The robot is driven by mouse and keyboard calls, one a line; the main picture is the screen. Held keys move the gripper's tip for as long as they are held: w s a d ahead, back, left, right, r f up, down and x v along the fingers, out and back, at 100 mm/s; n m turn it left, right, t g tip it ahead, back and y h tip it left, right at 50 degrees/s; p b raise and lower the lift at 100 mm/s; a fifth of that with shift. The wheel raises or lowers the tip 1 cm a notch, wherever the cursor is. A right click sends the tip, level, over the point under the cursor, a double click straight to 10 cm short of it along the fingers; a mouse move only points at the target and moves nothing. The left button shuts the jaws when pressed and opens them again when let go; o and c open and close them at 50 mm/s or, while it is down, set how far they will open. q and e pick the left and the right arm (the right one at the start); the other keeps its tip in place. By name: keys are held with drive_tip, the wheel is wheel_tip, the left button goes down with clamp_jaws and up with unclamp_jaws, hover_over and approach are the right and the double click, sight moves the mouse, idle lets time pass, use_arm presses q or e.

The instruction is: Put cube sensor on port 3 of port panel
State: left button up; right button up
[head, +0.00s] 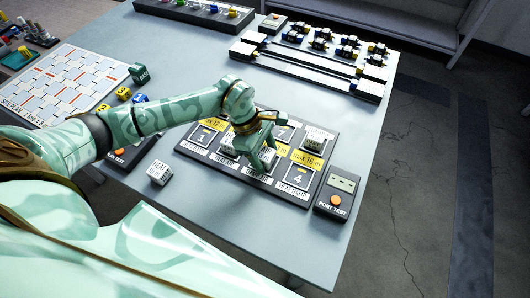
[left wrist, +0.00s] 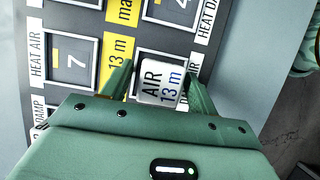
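The port panel (head: 220,162), a dark board with numbered, framed ports and yellow and white labels, lies on the table in the head view; it also fills the upper left wrist view (left wrist: 94,45). My left gripper (head: 264,165) points down at its front row, beside port 4 (head: 298,178). In the left wrist view a white cube sensor (left wrist: 160,84) marked AIR 13 m is between the fingertips of my left gripper (left wrist: 160,90). Gaps seem to show beside it. It appears at the front-row port beside port 4; its base contact is hidden. My right gripper is not in view.
Another white cube (head: 159,173) sits on the table left of the panel. A cube (head: 315,138) stands on the panel's back row. The port test box (head: 338,193) is at the panel's right. Rails with several sensors (head: 320,70) lie behind.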

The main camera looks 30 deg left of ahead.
use_arm(q)
drive_tip(key=shift+r, duration=0.25)
drive_tip(key=p+v, duration=0.2)
drive_tip(key=v, duration=0.9)
drive_tip(key=shift+a+r, duration=0.15)
drive_tip(key=shift+r, duration=0.25)
